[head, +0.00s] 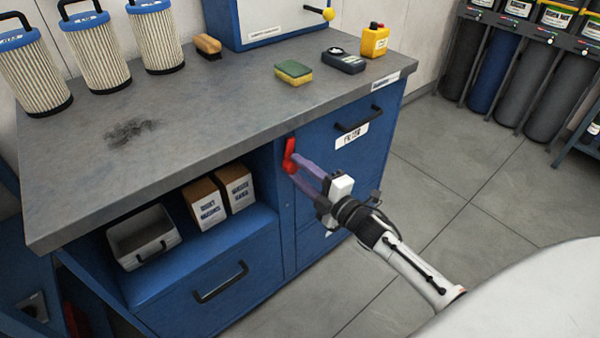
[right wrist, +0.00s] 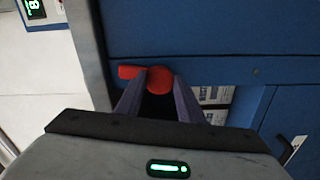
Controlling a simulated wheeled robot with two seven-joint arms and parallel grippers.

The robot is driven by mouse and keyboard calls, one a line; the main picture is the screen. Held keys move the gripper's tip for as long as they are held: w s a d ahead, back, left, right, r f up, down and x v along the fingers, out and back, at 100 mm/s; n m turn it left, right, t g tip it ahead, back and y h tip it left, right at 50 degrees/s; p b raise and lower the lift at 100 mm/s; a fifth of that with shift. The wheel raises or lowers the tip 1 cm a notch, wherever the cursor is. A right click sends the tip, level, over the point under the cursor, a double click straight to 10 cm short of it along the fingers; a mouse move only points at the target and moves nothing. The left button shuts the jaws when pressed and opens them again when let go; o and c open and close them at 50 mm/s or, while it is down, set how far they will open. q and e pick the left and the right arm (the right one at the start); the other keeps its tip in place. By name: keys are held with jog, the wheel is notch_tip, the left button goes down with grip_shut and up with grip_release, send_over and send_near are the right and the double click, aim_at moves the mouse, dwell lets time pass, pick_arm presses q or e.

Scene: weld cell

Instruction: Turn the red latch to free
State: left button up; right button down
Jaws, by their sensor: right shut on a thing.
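The red latch (head: 290,156) is on the blue cabinet front, just under the worktop edge and left of the upper right drawer. In the head view its lever stands nearly upright. In the right wrist view the latch (right wrist: 160,76) shows as a round red hub with a short arm pointing left. My right gripper (head: 294,168) reaches it from the lower right and is shut on the latch, with the purple fingers on either side of the red part. The fingers hide part of the latch. My left gripper is not in view.
The blue cabinet (head: 345,190) has a drawer with a black handle (head: 358,119) right of the latch. An open shelf at left holds a grey bin (head: 144,238) and two cardboard boxes (head: 206,204). The grey worktop (head: 200,115) overhangs above. The floor at right is clear.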

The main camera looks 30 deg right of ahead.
jog(key=shift+n, duration=1)
jog(key=c, duration=1.2)
grip_release()
jog(key=s+d, duration=0.1)
jog(key=s, duration=0.9)
jog(key=shift+s+d, duration=0.15)
jog(key=shift+d, duration=0.15)
